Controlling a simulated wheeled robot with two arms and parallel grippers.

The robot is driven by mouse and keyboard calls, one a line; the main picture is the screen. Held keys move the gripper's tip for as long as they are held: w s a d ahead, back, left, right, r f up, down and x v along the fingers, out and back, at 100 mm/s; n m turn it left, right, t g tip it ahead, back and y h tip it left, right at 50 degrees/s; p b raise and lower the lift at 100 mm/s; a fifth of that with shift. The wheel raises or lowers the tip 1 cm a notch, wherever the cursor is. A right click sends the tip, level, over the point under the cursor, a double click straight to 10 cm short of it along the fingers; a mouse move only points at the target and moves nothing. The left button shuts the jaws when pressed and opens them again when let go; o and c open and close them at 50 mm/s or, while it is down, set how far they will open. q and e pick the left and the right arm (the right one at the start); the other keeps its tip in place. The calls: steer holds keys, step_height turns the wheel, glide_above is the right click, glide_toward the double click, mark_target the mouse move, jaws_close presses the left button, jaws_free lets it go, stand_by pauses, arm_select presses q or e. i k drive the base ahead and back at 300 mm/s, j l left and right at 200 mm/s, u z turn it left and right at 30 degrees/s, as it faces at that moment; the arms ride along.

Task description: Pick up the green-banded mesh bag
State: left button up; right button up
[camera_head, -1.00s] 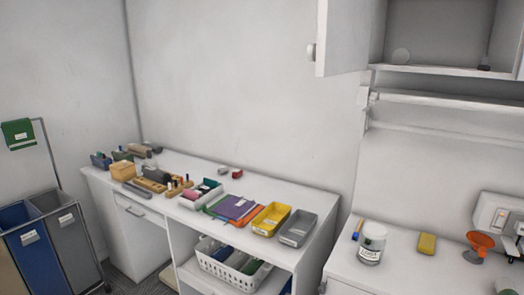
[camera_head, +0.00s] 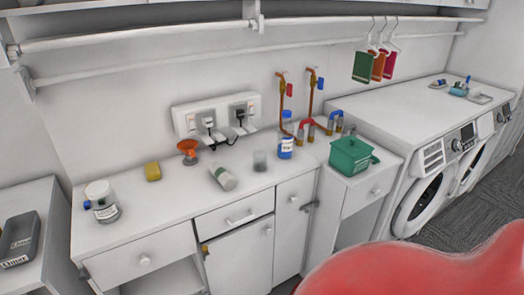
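Neither of my grippers is in view.
Washing machines (camera_head: 425,195) stand further right. A large red rounded shape fills the lower right.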

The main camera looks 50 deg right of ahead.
mark_target(221, 175)
steer(key=z, duration=1.2)
